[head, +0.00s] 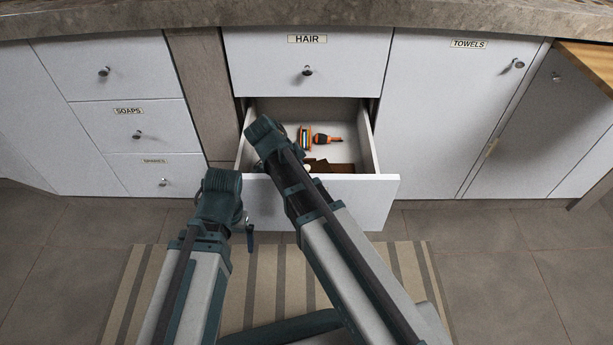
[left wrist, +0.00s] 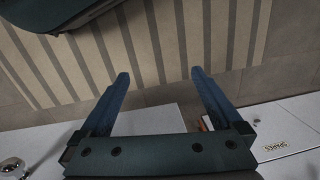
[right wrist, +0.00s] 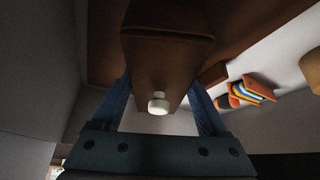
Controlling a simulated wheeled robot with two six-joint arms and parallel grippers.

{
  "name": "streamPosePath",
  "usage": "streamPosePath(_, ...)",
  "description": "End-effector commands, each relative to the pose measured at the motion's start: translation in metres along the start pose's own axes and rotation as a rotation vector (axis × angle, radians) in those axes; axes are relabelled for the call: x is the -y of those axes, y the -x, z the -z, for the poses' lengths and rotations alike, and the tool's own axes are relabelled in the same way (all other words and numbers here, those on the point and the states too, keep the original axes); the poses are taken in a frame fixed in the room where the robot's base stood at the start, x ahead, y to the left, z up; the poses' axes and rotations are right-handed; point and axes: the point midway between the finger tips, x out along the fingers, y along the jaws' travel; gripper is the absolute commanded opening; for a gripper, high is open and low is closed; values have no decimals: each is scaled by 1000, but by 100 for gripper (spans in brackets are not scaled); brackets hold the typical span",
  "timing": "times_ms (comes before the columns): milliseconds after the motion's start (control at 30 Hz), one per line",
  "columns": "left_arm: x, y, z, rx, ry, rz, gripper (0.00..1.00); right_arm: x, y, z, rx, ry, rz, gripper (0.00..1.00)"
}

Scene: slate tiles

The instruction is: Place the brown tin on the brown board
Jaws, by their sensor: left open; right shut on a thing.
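The brown tin (right wrist: 165,70), a boxy brown body with a white knob, is between the blue fingers of my right gripper (right wrist: 160,95), which is shut on it. In the head view my right arm hides the tin and most of that gripper, inside the open drawer. A flat brown surface that looks like the brown board (right wrist: 255,32) lies behind the tin; it also shows at the drawer's front in the head view (head: 337,168). I cannot tell whether tin and board touch. My left gripper (head: 249,232) is open and empty outside the drawer front; its spread fingers show in the left wrist view (left wrist: 158,76).
The open drawer (head: 378,190) sits under the HAIR drawer (head: 340,62). An orange-and-black item (head: 328,139) and a striped orange item (head: 305,138) lie inside. Drawer walls stand close around my right gripper. A striped rug (head: 410,270) covers the floor in front.

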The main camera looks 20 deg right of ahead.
Motion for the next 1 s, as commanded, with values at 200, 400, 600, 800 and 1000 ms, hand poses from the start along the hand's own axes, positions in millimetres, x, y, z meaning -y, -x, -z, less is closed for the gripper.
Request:
streamPosePath(200,0,-5,0,0,1,0,100,0,-4,-2,-1,0,0,0)
streamPosePath(400,0,-3,0,0,1,0,100,0,-2,-1,0,0,0,100)
streamPosePath(600,0,-1,0,0,0,0,100,0,0,0,0,0,0,100)
streamPosePath(800,2,21,-1,0,-4,0,100,0,22,3,0,1,1,100)
streamPosePath(1000,5,53,-3,0,-11,0,100,0,59,4,0,2,0,100)
